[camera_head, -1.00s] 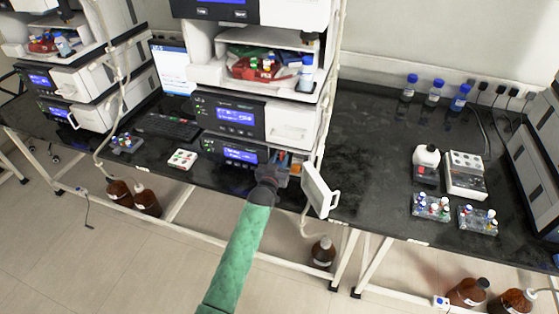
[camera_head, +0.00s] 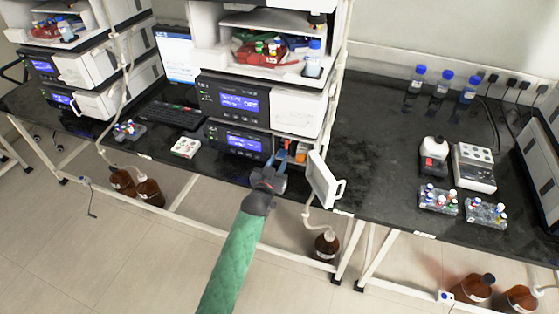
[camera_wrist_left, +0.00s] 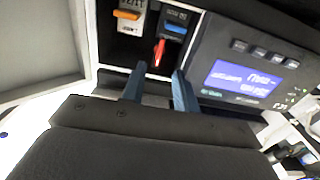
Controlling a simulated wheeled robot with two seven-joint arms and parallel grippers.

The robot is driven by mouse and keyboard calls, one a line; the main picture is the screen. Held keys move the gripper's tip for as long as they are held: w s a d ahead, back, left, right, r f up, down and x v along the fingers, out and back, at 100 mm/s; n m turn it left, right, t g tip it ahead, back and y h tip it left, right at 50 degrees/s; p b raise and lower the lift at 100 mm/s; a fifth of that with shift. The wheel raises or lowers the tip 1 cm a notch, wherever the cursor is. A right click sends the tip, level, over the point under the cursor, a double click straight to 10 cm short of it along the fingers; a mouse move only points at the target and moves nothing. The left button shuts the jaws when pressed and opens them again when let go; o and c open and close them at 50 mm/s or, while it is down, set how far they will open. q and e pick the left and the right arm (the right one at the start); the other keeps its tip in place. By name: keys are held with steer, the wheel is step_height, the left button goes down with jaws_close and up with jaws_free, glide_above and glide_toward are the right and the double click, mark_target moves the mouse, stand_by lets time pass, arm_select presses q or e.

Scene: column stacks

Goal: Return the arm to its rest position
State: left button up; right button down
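My left arm, in a green sleeve, reaches up from the bottom of the head view. Its gripper (camera_head: 280,157) is in front of the open lower compartment of the middle column stack. In the left wrist view the two blue-grey fingers (camera_wrist_left: 157,72) are apart with nothing between them. Beyond them, inside the compartment, are a red-tipped item (camera_wrist_left: 159,52) and an orange-and-white module (camera_wrist_left: 129,15). The white compartment door (camera_head: 322,180) stands open to the right of the gripper. My right gripper is not in view.
The lower display unit (camera_head: 240,141) is left of the gripper. A white tray with vials (camera_head: 186,148) lies on the dark bench. Vial racks (camera_head: 438,200) and blue-capped bottles (camera_head: 445,83) stand on the right bench. Brown bottles (camera_head: 326,243) are on the floor below.

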arm_select(q)
steer(key=shift+s, duration=0.1)
stand_by(0.4)
steer(key=s+a+f+g+y, duration=0.25)
steer(key=s+a+f, duration=0.2)
steer(key=s, duration=0.45)
steer(key=s+a+f+g+y, duration=0.1)
steer(key=s+a+f+g, duration=0.25)
steer(key=s+a, duration=0.4)
steer(key=s+a+r+n+g+y, duration=0.1)
steer(key=s+a+g, duration=0.3)
steer(key=s, duration=0.9)
steer(key=s+a+r+g+y, duration=0.1)
steer(key=s+a+g, duration=0.25)
steer(key=s, duration=0.95)
step_height(320, 180, down, 26)
steer(key=w+d+g, duration=0.1)
steer(key=w+d, duration=0.1)
steer(key=s+f, duration=0.4)
steer(key=f, duration=0.6)
steer(key=s+f, duration=0.4)
steer(key=f, duration=0.6)
steer(key=shift+d+f+g, duration=0.3)
steer(key=shift+g, duration=0.15)
